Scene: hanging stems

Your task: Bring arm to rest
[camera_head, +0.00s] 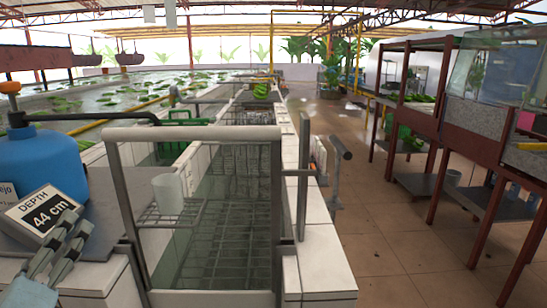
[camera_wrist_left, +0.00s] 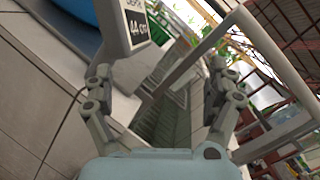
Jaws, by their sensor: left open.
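My left gripper (camera_head: 72,228) shows at the lower left of the head view, in front of the depth sign. In the left wrist view the left gripper (camera_wrist_left: 160,76) has its two jointed grey fingers spread wide apart with nothing between them. The sign (camera_head: 42,216) reads "DEPTH 44 cm" and stands close by; it also shows at the top of the wrist view (camera_wrist_left: 134,22). I cannot tell whether the fingers touch it. My right gripper is not in view.
A blue tank (camera_head: 40,165) stands behind the sign. A grey metal frame (camera_head: 194,134) rises over a wash basin with wire racks, and a white cup (camera_head: 168,194) sits on one rack. Shelving (camera_head: 440,110) stands at right. The tiled floor (camera_head: 385,240) between is open.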

